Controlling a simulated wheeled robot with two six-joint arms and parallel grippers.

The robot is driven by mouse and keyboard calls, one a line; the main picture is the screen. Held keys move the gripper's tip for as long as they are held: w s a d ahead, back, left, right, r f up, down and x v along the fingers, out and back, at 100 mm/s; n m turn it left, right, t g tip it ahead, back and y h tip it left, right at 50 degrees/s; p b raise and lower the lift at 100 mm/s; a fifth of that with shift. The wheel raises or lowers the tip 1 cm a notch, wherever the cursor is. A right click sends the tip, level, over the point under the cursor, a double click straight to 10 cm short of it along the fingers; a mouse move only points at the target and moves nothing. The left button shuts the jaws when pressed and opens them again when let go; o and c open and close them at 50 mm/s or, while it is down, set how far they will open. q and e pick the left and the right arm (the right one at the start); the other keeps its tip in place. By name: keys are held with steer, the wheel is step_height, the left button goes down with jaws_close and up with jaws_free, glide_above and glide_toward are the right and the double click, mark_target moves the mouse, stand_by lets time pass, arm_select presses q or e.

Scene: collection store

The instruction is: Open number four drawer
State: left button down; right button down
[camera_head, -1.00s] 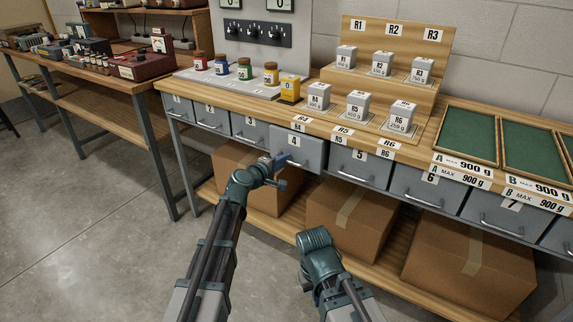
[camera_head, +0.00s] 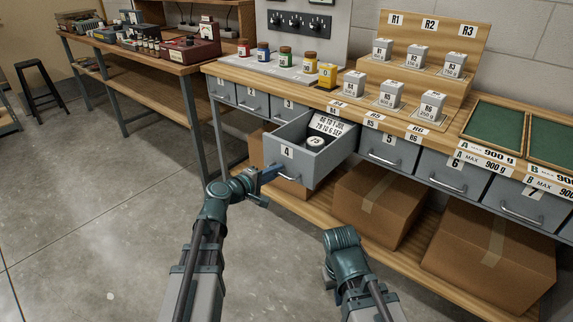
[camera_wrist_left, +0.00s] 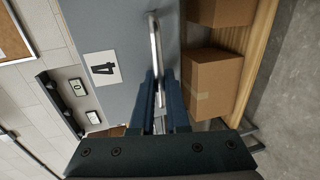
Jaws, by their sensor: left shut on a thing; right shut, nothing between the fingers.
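The grey number four drawer (camera_head: 297,160) stands pulled well out of the bench in the head view. Inside it lie a white card with writing (camera_head: 328,124) and a dark round thing with a white label reading 79 (camera_head: 315,141). My left gripper (camera_head: 270,172) is shut on the drawer's bar handle; the left wrist view shows the blue fingers (camera_wrist_left: 160,98) on either side of the metal handle (camera_wrist_left: 154,45), next to the label 4 (camera_wrist_left: 102,68). My right gripper (camera_head: 341,238) is shut and empty, low in front of the bench, its fingertips hard to make out.
Closed drawers 3 (camera_head: 289,107) and 5 (camera_head: 385,147) flank the open one. Cardboard boxes (camera_head: 375,198) stand on the lower shelf. Small labelled weights (camera_head: 390,93) and coloured jars (camera_head: 285,56) stand on top.

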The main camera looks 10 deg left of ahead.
arm_select(q)
steer(key=shift+f+v, duration=0.25)
steer(key=shift+v, duration=1)
steer(key=shift+s, duration=0.1)
steer(key=c, duration=1.2)
jaws_free()
steer(key=p+v, duration=0.1)
steer(key=v, duration=0.6)
steer(key=shift+s+a, duration=0.15)
